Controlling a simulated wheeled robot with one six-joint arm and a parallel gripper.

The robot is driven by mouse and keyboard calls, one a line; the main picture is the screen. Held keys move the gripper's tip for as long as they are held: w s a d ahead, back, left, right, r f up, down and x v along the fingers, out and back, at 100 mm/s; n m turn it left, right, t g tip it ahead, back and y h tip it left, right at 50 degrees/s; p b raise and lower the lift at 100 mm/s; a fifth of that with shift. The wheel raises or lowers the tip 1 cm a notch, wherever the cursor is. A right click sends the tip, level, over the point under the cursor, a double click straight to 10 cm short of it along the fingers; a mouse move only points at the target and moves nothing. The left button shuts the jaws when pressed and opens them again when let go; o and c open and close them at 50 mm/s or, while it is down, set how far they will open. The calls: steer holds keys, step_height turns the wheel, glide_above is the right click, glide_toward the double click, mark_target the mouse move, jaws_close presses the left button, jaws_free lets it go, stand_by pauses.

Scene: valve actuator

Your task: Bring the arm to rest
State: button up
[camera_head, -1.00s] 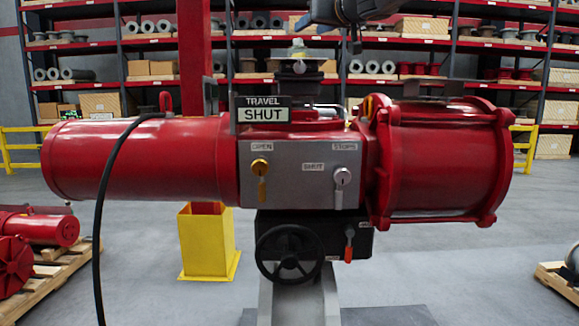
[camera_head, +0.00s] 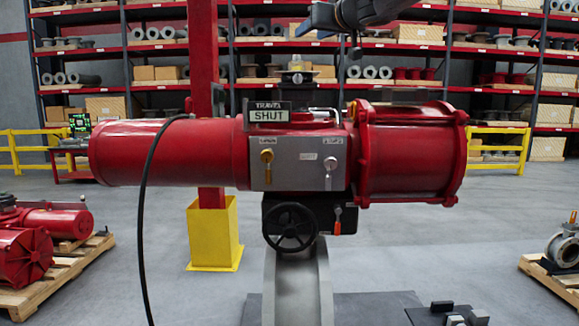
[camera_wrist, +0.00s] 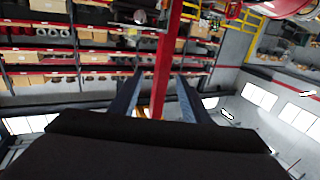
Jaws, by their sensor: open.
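My gripper (camera_wrist: 159,76) shows in the wrist view with its two fingers apart and nothing between them. In the head view, part of my dark arm (camera_head: 345,14) reaches in at the top edge, above the red valve actuator (camera_head: 410,155) and apart from it. The actuator lies level, with a sign reading SHUT (camera_head: 269,114) on top. Its grey panel carries a yellow-handled knob (camera_head: 267,157) and a silver-handled knob (camera_head: 330,163). Below are a black handwheel (camera_head: 290,226) and a small red-tipped lever (camera_head: 338,226).
A red post (camera_head: 208,60) on a yellow base (camera_head: 214,235) stands behind the actuator. A black hose (camera_head: 142,225) hangs from it. Pallets with parts lie left (camera_head: 60,265) and right (camera_head: 545,265). Shelves (camera_head: 230,45) and yellow rails (camera_head: 500,148) are behind. Open grey floor lies between.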

steer(key=s+d+f+m+g+h+b, duration=0.15)
steer(key=d+f, duration=0.25)
steer(key=f, duration=1)
steer(key=s+d+f+m+g+h, duration=0.25)
steer(key=d+f, duration=0.25)
steer(key=f, duration=0.9)
steer(key=s+d+f+m+g+h+b, duration=0.1)
steer(key=s+d+f+g+h, duration=0.2)
steer(key=f, duration=1.1)
steer(key=s+f+g, duration=0.4)
steer(key=s+f, duration=0.8)
steer(key=s, duration=0.3)
steer(key=s+d+f+g, duration=0.1)
steer(key=s+f+g, duration=0.3)
steer(key=s+f, duration=0.9)
steer(key=shift+s+f+n+b, duration=0.3)
steer(key=shift+s+b, duration=0.15)
steer(key=shift+s, duration=0.45)
steer(key=shift+d, duration=0.1)
